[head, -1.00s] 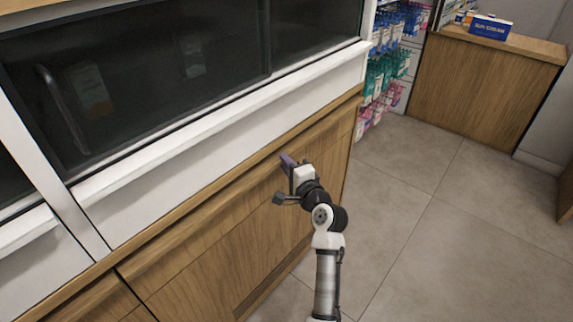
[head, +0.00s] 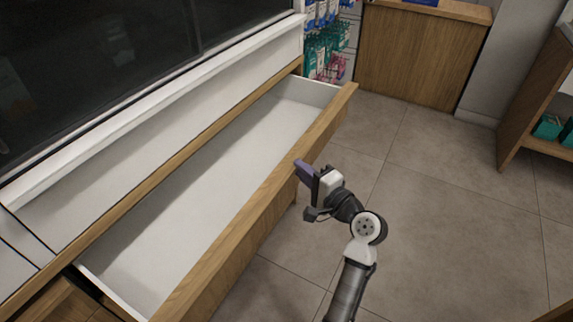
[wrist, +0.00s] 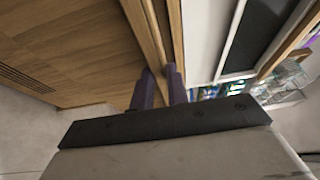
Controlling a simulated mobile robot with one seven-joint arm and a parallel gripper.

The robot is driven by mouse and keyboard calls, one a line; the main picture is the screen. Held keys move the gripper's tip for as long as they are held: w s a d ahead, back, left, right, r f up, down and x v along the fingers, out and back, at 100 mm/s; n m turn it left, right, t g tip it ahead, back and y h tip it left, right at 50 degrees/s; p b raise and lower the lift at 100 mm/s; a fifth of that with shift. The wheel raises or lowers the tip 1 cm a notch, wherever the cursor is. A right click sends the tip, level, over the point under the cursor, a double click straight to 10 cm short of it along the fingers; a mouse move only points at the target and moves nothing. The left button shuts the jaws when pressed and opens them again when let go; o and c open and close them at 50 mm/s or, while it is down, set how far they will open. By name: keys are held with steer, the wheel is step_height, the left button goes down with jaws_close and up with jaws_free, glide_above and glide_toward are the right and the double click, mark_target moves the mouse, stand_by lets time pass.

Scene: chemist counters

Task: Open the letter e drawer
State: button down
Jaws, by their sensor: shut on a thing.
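A wide wooden-fronted drawer (head: 262,197) stands pulled well out from the counter in the head view. Its white inside (head: 190,205) looks empty. I see no letter on it. My gripper (head: 299,166) is at the top edge of the drawer front, toward its far right part. In the wrist view my gripper (wrist: 160,78) has its purple fingers closed about the wooden edge of the drawer front (wrist: 148,35). The exact contact at the fingertips is partly hidden.
Dark glass panels in a white frame (head: 150,40) stand above the drawer. A rack of hanging packets (head: 325,45) and a wooden counter (head: 420,60) are behind. A shelf unit (head: 540,110) stands at the right. The tiled floor (head: 430,190) between is clear.

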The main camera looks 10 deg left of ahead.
steer(key=shift+s+d, duration=0.1)
steer(key=shift+d, duration=0.25)
steer(key=c, duration=1.4)
jaws_free()
steer(key=shift+o, duration=0.2)
steer(key=b+v, duration=0.2)
steer(key=v, duration=1.1)
steer(key=shift+s+d, duration=0.25)
steer(key=shift+s, duration=0.05)
